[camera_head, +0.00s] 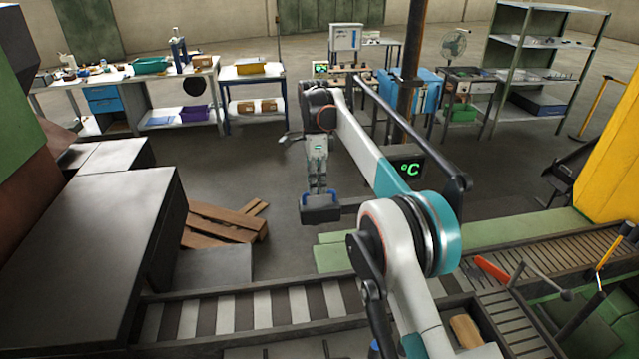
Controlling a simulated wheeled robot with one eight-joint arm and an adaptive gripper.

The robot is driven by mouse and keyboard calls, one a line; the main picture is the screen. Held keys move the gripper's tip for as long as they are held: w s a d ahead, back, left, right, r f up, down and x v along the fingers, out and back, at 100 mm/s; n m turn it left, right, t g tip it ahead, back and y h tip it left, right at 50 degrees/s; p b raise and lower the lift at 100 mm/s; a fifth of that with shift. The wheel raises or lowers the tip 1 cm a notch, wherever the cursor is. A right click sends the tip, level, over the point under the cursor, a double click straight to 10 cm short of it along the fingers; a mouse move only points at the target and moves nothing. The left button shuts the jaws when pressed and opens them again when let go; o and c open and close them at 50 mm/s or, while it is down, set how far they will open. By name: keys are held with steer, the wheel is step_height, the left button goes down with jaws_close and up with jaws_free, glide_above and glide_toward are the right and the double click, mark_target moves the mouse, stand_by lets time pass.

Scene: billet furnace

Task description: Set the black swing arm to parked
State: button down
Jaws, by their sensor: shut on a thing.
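My gripper (318,191) points down left of centre, with its fingertips at the top of a dark block (321,209). It is shut on this block, which looks like the end of the black swing arm. A short dark bar (354,203) runs right from the block and passes behind my forearm, so its far end is hidden. I cannot tell how the bar joins the dark post (411,65) behind my arm. No parked mark can be made out.
A grey-striped roller bed (235,312) crosses the front. Wooden planks (220,222) lie on the floor at left, beside a dark bench (85,255). A green °C display (410,169) shows just right of my forearm. Open floor (262,165) lies left of my gripper.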

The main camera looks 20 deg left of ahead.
steer(key=shift+w, duration=0.1)
steer(key=c, duration=1.8)
jaws_free()
steer(key=shift+c, duration=0.2)
steer(key=shift+o, duration=0.9)
steer(key=shift+w+a+f, duration=0.1)
steer(key=shift+w+f, duration=0.05)
steer(key=shift+w, duration=0.05)
steer(key=shift+s, duration=0.2)
steer(key=shift+w, duration=0.1)
